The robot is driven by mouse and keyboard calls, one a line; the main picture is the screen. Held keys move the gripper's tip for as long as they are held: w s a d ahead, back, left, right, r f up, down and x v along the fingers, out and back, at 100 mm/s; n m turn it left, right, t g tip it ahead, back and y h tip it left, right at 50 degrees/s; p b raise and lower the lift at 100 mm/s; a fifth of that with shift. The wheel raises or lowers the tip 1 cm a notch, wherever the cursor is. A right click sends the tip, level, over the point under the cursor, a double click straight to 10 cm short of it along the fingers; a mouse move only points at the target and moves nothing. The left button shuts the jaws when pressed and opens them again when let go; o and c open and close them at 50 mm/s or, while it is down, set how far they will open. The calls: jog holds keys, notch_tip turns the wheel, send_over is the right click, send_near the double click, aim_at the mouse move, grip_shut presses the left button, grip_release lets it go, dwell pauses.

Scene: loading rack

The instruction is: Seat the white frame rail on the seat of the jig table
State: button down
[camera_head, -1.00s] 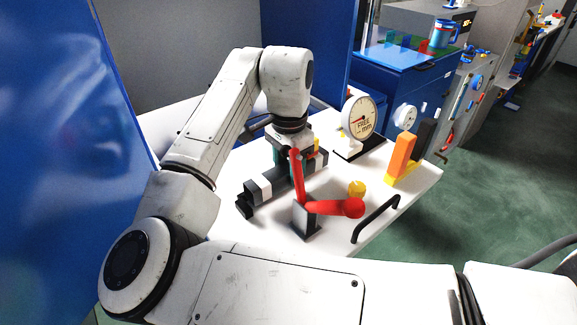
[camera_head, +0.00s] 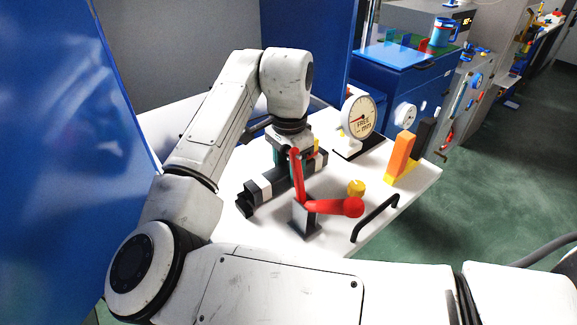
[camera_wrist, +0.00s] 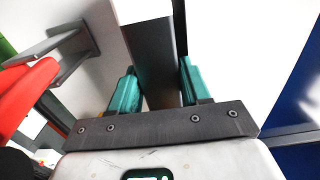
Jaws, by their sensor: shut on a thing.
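The frame rail (camera_head: 263,187) shows as a white band between dark grey stretches of a long bar lying along the white jig table (camera_head: 335,230). In the wrist view a white part of the rail (camera_wrist: 140,9) shows at the top, with a dark grey stretch running down between my fingers. My gripper (camera_head: 287,166) points down over the bar. Its teal fingers stand on both sides of it in the wrist view (camera_wrist: 156,85), shut on the rail. My wrist and a red lever hide part of the bar; the seat under it and the depth of contact cannot be seen.
A red clamp lever (camera_head: 330,207) on a grey post stands close in front of the bar. A yellow knob (camera_head: 356,188), a black handle (camera_head: 375,218), a round dial gauge (camera_head: 358,117) and an orange-yellow block (camera_head: 401,157) are to the right. A blue panel (camera_head: 60,150) rises at left.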

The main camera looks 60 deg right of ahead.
jog(key=shift+f, duration=0.25)
jog(key=shift+c, duration=2.2)
grip_release()
notch_tip(320, 180, up, 11)
jog(key=shift+f+b, duration=0.15)
jog(key=shift+b, duration=0.5)
